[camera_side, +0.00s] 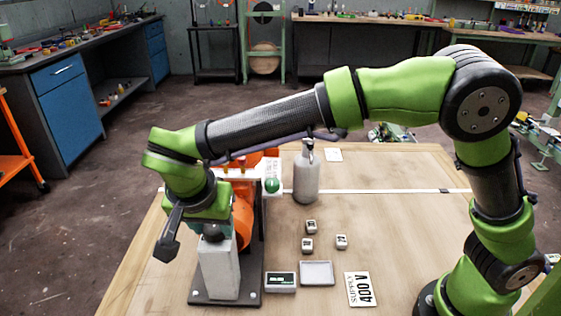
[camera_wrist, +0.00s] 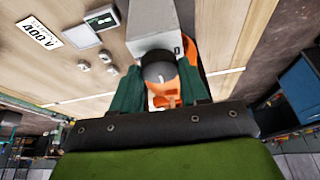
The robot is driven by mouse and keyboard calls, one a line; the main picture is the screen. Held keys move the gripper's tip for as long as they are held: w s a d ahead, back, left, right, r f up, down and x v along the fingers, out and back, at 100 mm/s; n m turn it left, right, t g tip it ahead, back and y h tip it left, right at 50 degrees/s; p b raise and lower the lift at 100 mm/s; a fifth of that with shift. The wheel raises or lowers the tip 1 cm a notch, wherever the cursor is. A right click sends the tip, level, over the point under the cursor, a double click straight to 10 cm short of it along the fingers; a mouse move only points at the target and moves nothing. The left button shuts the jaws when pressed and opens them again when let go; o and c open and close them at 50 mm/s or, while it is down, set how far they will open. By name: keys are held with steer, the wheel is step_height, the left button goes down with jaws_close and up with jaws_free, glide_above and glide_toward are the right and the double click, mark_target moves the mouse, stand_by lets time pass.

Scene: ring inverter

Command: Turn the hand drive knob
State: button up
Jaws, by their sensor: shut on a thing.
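The hand drive knob (camera_side: 213,231) is a dark round knob on top of a pale grey upright block (camera_side: 220,268). In the wrist view the knob (camera_wrist: 158,66) sits between the two dark green fingers of my gripper (camera_wrist: 159,74). My gripper (camera_side: 213,221) points down over the block in the side view and is shut on the knob. An orange ring-like part (camera_side: 243,218) stands right behind the block, partly hidden by my arm. The block and orange part stand on a dark base plate (camera_side: 215,299).
A grey bottle (camera_side: 306,178) stands right of the orange part. Several small pale cubes (camera_side: 341,241), a shallow tray (camera_side: 316,273), a small display box (camera_side: 281,282) and a 400 V card (camera_side: 362,289) lie on the wooden table (camera_side: 410,200). The table's right middle is mostly clear.

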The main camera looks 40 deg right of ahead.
steer(key=o, duration=1.1)
steer(key=shift+c, duration=0.2)
steer(key=v, duration=1.7)
